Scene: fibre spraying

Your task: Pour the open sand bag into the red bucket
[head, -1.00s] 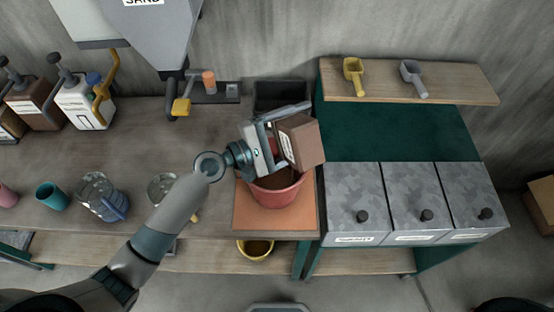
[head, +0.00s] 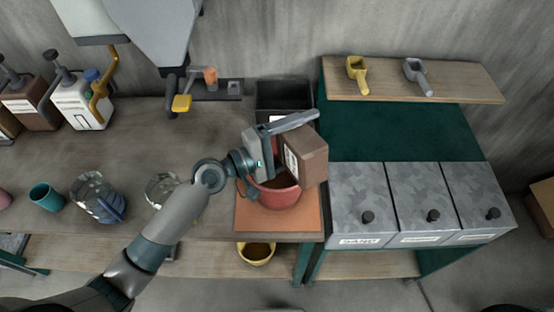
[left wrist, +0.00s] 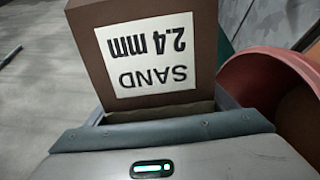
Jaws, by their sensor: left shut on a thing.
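The sand bag (head: 311,160) is a brown, box-like packet with a white label. In the left wrist view the bag (left wrist: 215,50) shows the label "SAND 2.4 mm" upside down. My left gripper (head: 288,146) is shut on it and holds it tilted over the right part of the red bucket. The red bucket (head: 278,198) stands on an orange mat (head: 250,220); brown material shows inside. It also shows at the right of the left wrist view (left wrist: 262,80). The bag's mouth and any flow of sand cannot be made out. My right gripper is not in view.
A black bin (head: 283,95) stands behind the bucket. Grey lidded bins (head: 360,200), one labelled SAND, stand to the right. Two scoops (head: 357,72) lie on the shelf. Glass jugs (head: 95,195) stand left on the table. A yellow bucket (head: 257,252) sits below.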

